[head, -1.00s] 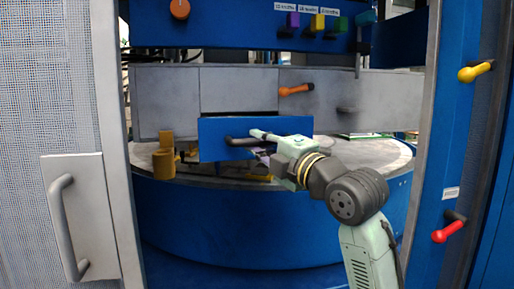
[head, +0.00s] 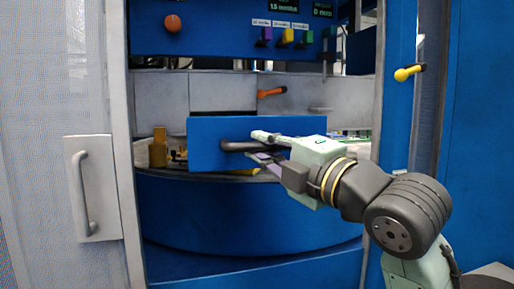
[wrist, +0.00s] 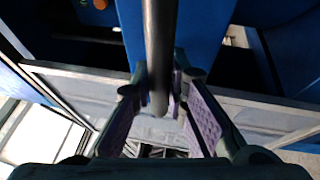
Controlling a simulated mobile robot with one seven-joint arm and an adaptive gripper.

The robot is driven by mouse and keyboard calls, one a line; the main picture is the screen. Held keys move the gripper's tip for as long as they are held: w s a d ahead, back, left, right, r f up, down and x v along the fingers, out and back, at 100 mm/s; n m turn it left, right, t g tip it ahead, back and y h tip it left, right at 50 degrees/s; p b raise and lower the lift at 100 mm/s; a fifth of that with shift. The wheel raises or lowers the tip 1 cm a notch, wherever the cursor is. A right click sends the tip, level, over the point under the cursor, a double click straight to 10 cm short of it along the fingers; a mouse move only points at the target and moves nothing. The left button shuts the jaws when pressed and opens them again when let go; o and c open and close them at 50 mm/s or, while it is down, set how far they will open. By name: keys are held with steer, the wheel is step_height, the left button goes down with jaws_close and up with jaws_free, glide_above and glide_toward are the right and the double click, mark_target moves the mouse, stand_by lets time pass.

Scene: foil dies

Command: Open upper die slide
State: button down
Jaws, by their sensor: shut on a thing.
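The upper die slide (head: 208,131) shows as a blue front panel standing out from the grey block in the head view. A dark bar handle (head: 234,146) is on its face. My gripper (head: 264,147) reaches in from the right and is shut on this handle. In the wrist view the handle (wrist: 160,45) runs between the two purple-padded fingers (wrist: 160,97). The slide's blue top (wrist: 205,25) shows behind the handle there. The fingers hide part of the handle in the head view.
An orange lever (head: 271,93) is above the slide. A yellow post (head: 158,148) stands left on the round table. A door with a grey handle (head: 88,190) stands at left, and a yellow lever (head: 408,73) is on the right frame. Coloured knobs (head: 287,37) sit above.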

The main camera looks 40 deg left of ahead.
steer(key=s+d, duration=0.4)
steer(key=d, duration=0.1)
steer(key=shift+b, duration=0.3)
steer(key=c, duration=1.6)
jaws_free()
steer(key=shift+o, duration=0.2)
steer(key=v, duration=1.2)
